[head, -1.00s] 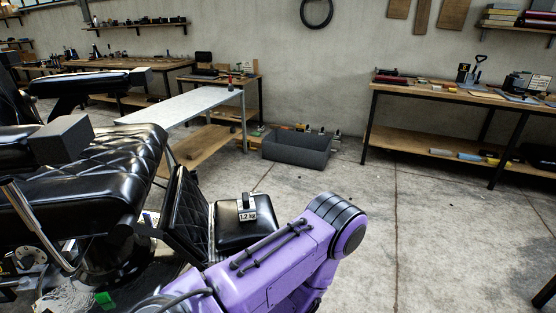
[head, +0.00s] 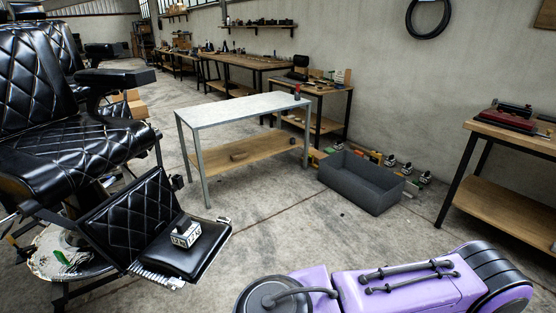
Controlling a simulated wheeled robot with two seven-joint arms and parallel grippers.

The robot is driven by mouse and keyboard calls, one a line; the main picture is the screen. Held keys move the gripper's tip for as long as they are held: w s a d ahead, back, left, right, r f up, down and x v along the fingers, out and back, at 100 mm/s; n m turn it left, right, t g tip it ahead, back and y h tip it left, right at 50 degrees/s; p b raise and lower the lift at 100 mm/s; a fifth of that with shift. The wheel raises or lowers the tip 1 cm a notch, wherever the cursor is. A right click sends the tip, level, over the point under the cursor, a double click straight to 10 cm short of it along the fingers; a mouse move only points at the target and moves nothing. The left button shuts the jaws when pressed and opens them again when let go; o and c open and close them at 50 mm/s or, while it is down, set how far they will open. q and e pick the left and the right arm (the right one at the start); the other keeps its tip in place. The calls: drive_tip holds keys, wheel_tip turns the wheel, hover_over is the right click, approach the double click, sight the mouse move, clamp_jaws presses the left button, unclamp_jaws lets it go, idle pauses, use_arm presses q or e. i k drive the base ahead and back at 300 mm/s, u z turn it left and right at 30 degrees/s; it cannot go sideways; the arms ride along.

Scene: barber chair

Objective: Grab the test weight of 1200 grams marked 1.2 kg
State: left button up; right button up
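The test weight (head: 186,232) is a small block with a black handle on top and a white label on its front. The label read 1.2 kg in the earlier view and is small and blurred now. It stands upright on the black padded footrest (head: 205,250) of the barber chair (head: 75,140), at the lower left of the head view. Neither gripper is in view. A purple link of my own arm crosses the bottom right, and no part of it touches the weight.
A metal-legged table (head: 245,108) stands behind the footrest. A grey open bin (head: 375,200) lies on the floor to its right. A wooden workbench (head: 510,205) is at the right edge. The concrete floor between footrest and bin is clear.

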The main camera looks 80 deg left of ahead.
sight(186, 232)
drive_tip(key=i, duration=0.3)
drive_tip(key=u, duration=3.55)
drive_tip(key=i, duration=1.2)
drive_tip(key=z, duration=0.05)
